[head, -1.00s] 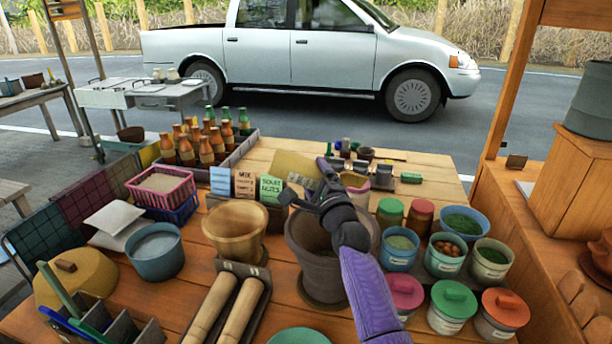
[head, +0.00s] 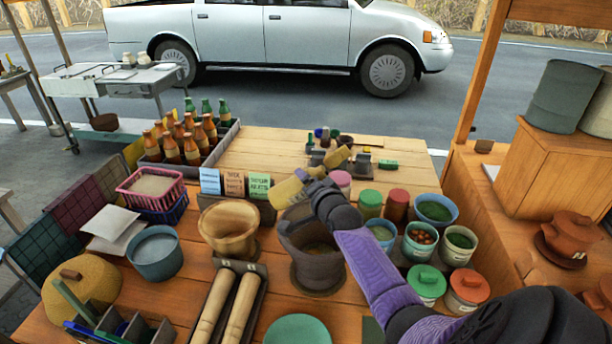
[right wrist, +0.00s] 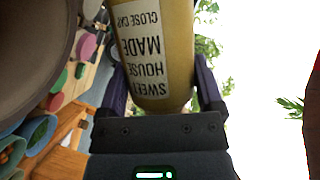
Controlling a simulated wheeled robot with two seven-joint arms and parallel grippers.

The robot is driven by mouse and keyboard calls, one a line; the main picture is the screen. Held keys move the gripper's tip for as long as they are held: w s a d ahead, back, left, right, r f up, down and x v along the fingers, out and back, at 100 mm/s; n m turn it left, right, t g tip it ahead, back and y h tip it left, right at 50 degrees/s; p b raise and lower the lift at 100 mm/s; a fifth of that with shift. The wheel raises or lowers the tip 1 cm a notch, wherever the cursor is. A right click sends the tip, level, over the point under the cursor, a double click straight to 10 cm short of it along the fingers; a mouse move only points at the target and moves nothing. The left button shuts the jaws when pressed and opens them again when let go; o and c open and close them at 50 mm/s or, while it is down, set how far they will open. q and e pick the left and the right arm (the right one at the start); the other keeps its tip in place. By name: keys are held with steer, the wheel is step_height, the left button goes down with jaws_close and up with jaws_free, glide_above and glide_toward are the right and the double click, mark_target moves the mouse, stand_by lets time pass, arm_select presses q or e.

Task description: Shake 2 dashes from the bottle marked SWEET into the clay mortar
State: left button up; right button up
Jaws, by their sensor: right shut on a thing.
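My right gripper (head: 312,182) is shut on a yellow bottle (head: 288,192) and holds it tilted above the clay mortar. In the right wrist view the bottle (right wrist: 160,55) sits between the fingers, and its white label reads SWEET HOUSE MADE CLOSE CAP. The mortar (head: 316,268) is a grey-brown pot on the table, partly covered by the gripper and bottle. Its rounded side shows large at the left of the right wrist view (right wrist: 30,50). The bottle's mouth and any falling liquid cannot be made out. My left gripper is out of view.
A lighter wooden bowl (head: 229,232) stands left of the mortar, with three small cards (head: 234,184) behind. Lidded jars and tubs (head: 420,240) crowd the right. Two rolling pins (head: 228,308) lie in front. A crate of bottles (head: 190,143) stands at the back left.

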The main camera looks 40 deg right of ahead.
stand_by(0.4)
steer(key=shift+f+b, duration=0.15)
steer(key=shift+b, duration=0.65)
steer(key=shift+r, duration=0.35)
steer(key=r+n+p, duration=0.1)
steer(key=r+p, duration=0.2)
steer(key=s+d+r+n+g+p, duration=0.1)
steer(key=r+p, duration=0.1)
steer(key=p, duration=0.1)
steer(key=d+r+n+g+h+p, duration=0.1)
steer(key=r+n+p, duration=0.1)
steer(key=r+p, duration=0.1)
steer(key=shift+s+r, duration=0.25)
steer(key=shift+r, duration=0.05)
step_height(320, 180, up, 4)
steer(key=n+g+h+p, duration=0.1)
steer(key=n+p, duration=0.2)
steer(key=p, duration=0.3)
steer(key=shift+s+g+h, duration=0.1)
steer(key=shift+g+h, duration=0.3)
steer(key=shift+d+r+n+p, duration=0.1)
steer(key=shift+r+n+p, duration=0.05)
steer(key=shift+n+p, duration=0.25)
